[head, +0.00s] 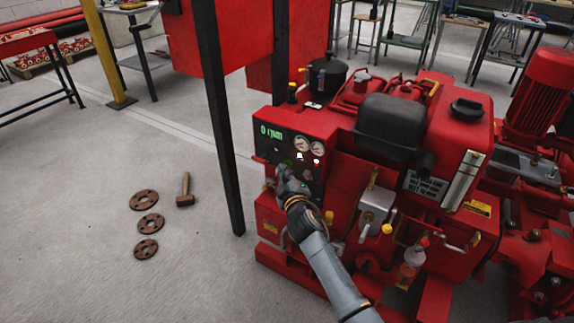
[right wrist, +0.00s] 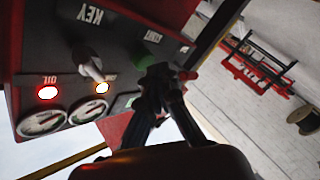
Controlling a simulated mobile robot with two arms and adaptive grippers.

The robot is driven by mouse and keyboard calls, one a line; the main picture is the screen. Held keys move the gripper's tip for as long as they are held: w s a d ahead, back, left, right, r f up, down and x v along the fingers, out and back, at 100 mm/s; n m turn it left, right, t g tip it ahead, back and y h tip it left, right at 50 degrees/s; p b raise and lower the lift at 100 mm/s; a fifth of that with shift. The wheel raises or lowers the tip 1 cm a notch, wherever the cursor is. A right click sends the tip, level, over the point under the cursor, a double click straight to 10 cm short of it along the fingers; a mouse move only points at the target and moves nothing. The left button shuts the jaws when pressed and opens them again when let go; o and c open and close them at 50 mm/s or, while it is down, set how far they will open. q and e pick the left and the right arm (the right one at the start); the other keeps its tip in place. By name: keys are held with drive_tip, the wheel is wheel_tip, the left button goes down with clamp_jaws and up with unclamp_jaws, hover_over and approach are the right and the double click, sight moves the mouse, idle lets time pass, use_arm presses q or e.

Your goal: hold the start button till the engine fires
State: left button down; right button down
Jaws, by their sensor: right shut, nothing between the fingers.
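The red engine's dark control panel (head: 290,143) faces me in the head view, with a green readout (head: 270,133) that seems to read 0 rpm. My right gripper (head: 281,173) is at the panel's lower left part, fingers shut and empty. In the right wrist view the panel appears turned over, and the shut fingertips (right wrist: 165,76) are close to its face. My left gripper is out of view.
A key switch (right wrist: 92,68), a lit red OIL lamp (right wrist: 47,92), a lit amber lamp (right wrist: 101,87) and gauges (right wrist: 41,121) are beside the fingers. A dark post (head: 222,130) stands left of the engine. A hammer (head: 185,190) and rusty flanges (head: 151,224) lie on the floor.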

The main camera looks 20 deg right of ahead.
drive_tip(key=shift+w+d, duration=0.25)
drive_tip(key=shift+d, duration=0.2)
idle(2.7)
drive_tip(key=shift+a, duration=0.1)
idle(0.7)
drive_tip(key=shift+s+a, duration=0.55)
drive_tip(key=shift+a, duration=0.05)
drive_tip(key=shift+a, duration=0.1)
drive_tip(key=s+a, duration=0.1)
drive_tip(key=a, duration=0.1)
drive_tip(key=s+a, duration=0.2)
drive_tip(key=shift+d, duration=0.1)
idle(0.4)
